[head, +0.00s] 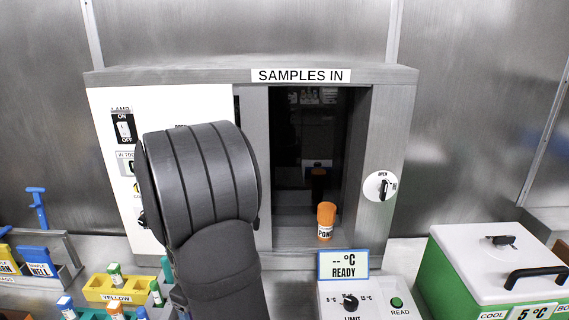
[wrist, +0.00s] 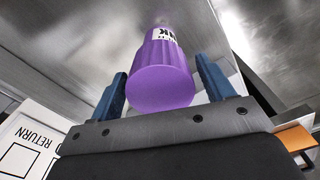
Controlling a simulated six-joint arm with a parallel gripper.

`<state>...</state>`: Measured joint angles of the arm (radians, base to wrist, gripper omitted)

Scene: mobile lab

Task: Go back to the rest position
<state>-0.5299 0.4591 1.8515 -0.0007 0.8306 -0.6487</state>
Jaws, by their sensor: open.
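In the wrist view my gripper (wrist: 161,66) has its two blue fingers spread apart. A purple vial (wrist: 160,80) with a white label, only partly legible, stands between them. A gap shows on the right side of the vial; I cannot tell whether the left finger touches it. In the head view a dark grey link of my arm covers the left of the SAMPLES IN cabinet. My gripper and the purple vial are hidden there.
The cabinet (head: 253,160) has an open bay holding an orange vial (head: 326,221). A green and white cool box (head: 490,262) stands right, beside a READ panel (head: 385,300). A yellow rack (head: 112,290) and blue-tagged holders (head: 38,262) are at left. A RETURN sign (wrist: 32,142) shows in the wrist view.

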